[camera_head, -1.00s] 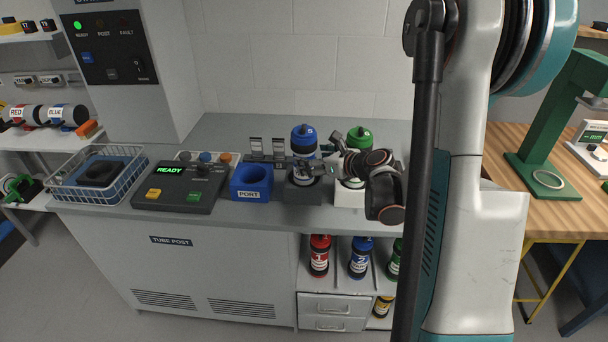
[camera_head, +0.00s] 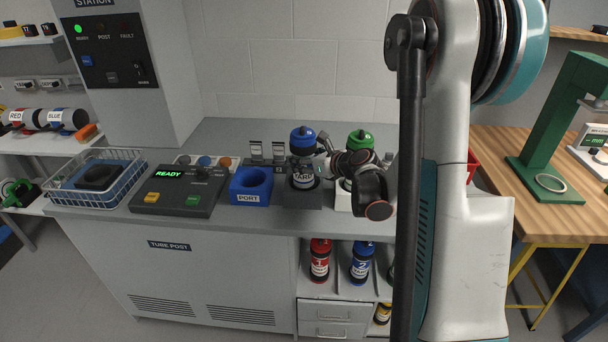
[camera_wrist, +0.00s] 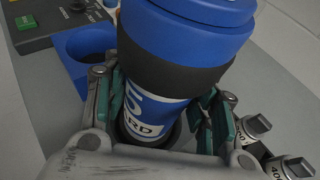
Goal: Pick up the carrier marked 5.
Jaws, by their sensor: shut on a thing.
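The carrier marked 5 (camera_head: 303,177) is a blue-capped cylinder with a dark band and a white label. It stands in the dark holder on the counter, right of the blue port. In the wrist view the carrier (camera_wrist: 150,105) fills the middle, its "5" and part of a word readable. My gripper (camera_wrist: 165,115) is shut on it, with teal-padded fingers on both sides of its body. In the head view my gripper (camera_head: 318,160) reaches it from the right. The carrier's foot is partly hidden in the wrist view by my gripper.
A green-capped carrier (camera_head: 360,140) stands close on the right, partly behind my arm. The blue port block (camera_head: 250,198), a control box reading READY (camera_head: 178,200) and a wire basket (camera_head: 62,192) are to the left.

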